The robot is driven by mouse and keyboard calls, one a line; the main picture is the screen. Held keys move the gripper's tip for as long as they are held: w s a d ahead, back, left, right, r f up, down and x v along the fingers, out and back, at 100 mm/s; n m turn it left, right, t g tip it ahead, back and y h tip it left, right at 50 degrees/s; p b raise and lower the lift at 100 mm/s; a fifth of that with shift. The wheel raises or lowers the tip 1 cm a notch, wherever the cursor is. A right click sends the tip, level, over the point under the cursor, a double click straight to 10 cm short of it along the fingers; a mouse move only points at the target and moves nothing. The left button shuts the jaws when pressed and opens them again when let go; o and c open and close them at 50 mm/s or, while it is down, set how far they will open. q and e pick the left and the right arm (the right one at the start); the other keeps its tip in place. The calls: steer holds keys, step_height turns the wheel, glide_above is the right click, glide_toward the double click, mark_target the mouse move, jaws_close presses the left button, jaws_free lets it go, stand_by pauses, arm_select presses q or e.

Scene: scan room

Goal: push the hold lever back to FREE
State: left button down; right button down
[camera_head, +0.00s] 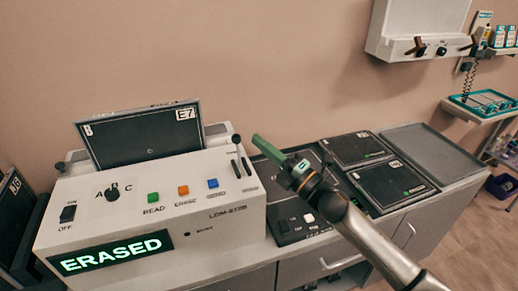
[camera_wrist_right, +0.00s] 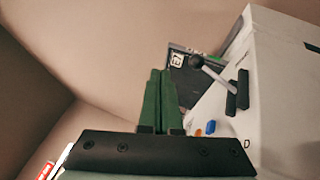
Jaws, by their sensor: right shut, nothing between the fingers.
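The hold lever (camera_head: 237,141) is a thin stick with a dark ball knob at the right end of the white reader's (camera_head: 110,215) top panel. It stands in a dark slot; the small labels beside it cannot be read. In the right wrist view the lever (camera_wrist_right: 207,70) shows its knob, grey stem and black slot plate, to the right of my fingers. My right gripper (camera_head: 257,141) has green fingers, shut and empty, just right of the knob in the head view. The wrist view shows the fingers (camera_wrist_right: 159,90) together, apart from the lever. My left gripper is out of view.
The reader has a lit ERASED display (camera_head: 110,252), a dial (camera_head: 113,191), green, orange and blue buttons, and a dark cassette (camera_head: 140,135) marked E7 standing behind. Dark cassettes (camera_head: 393,185) lie on the counter to the right. A wall unit (camera_head: 415,30) hangs above.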

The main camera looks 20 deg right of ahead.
steer(key=s+d+r, duration=0.4)
steer(key=s, duration=0.3)
steer(key=shift+s+r, duration=0.3)
steer(key=shift+s, duration=0.05)
steer(key=shift+d, duration=0.1)
steer(key=s+a+f+m+g+h, duration=0.1)
steer(key=s+f+m+g+h, duration=0.15)
steer(key=f+m, duration=0.75)
steer(key=s+f+m+g+h, duration=0.2)
steer(key=s+f+m+h, duration=0.25)
steer(key=f, duration=0.95)
steer(key=s+a+f+m+g, duration=0.2)
steer(key=s+a+f+m, duration=0.2)
steer(key=s+f, duration=0.2)
steer(key=s+a+f+m+g+p, duration=0.1)
steer(key=s+a+f+m+g, duration=0.2)
steer(key=s+f, duration=0.4)
steer(key=shift+a+f+m, duration=0.4)
steer(key=shift+f+m, duration=0.15)
steer(key=shift+m, duration=0.2)
